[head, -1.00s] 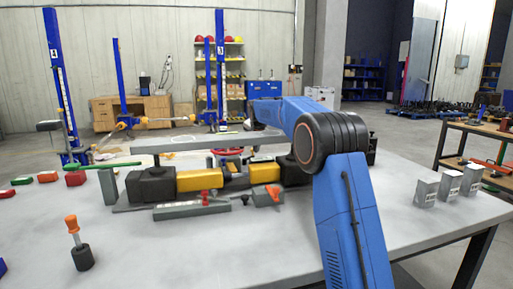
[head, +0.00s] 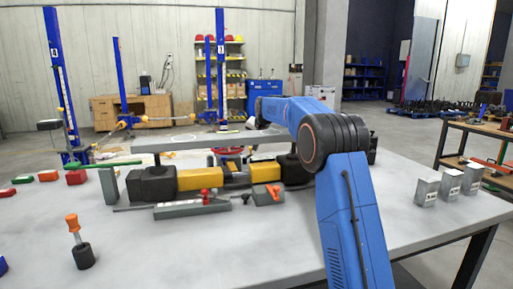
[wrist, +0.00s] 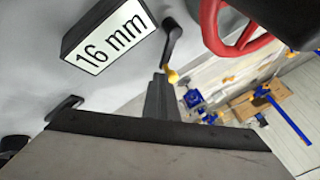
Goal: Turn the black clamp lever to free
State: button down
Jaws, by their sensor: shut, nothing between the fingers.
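A black lever (wrist: 174,38) with a yellow end stands at the upper middle of the wrist view, beside a "16 mm" sign (wrist: 108,38); I take it for the clamp lever. My gripper (wrist: 160,80) shows as narrow dark grey fingers, shut and empty, with their tips close to the lever's yellow end. I cannot tell whether they touch. In the head view the lever cannot be made out, and my gripper is mostly hidden.
The raised grey plate (head: 195,143) stands on the bench behind a black and yellow assembly (head: 199,179). A screwdriver (head: 76,235) stands upright in a holder at front left. Small grey blocks (head: 450,182) stand at right. The bench front is mostly clear.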

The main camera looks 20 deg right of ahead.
jog(key=w+n+y, duration=0.1)
jog(key=n, duration=0.1)
jog(key=w+n+y, duration=0.1)
jog(key=n, duration=0.1)
jog(key=shift+w+a+g+y, duration=0.15)
jog(key=shift+a+g+y, duration=0.15)
jog(key=shift+a+y, duration=0.1)
jog(key=n, duration=0.1)
jog(key=n+y, duration=0.1)
jog(key=shift+w+a+n+g, duration=0.3)
jog(key=shift+w+a, duration=0.25)
jog(key=shift+a, duration=0.15)
jog(key=shift+w, duration=0.1)
